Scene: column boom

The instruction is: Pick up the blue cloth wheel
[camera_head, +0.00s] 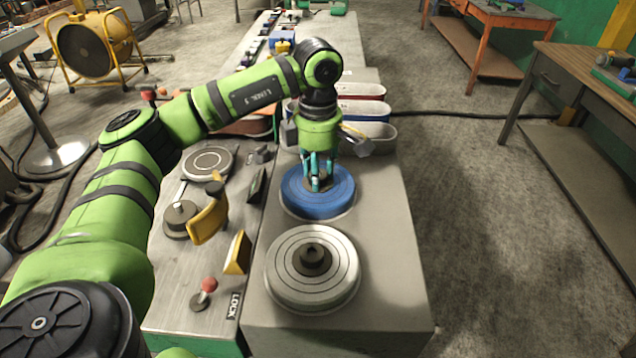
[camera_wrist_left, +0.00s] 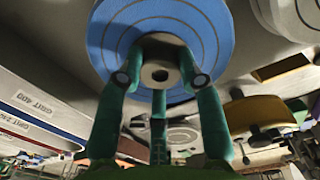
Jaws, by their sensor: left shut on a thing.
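The blue cloth wheel (camera_head: 337,203) is a round blue disc with concentric rings, on the grey bench top behind a pale wheel. My left gripper (camera_head: 318,184) comes down on it from above, its teal fingers shut around the hub at its centre. In the left wrist view the blue wheel (camera_wrist_left: 108,45) fills the top, and the gripper's fingers (camera_wrist_left: 160,72) close around its dark hub. I cannot tell whether the wheel is touching the bench or slightly raised. My right gripper is not in view.
A pale ringed wheel (camera_head: 285,275) with a dark hub lies in front of the blue one. A machine panel (camera_head: 180,290) with a red knob (camera_head: 209,284) and yellow parts is to the left. Oval belts (camera_head: 368,110) stand behind. The floor on the right is open.

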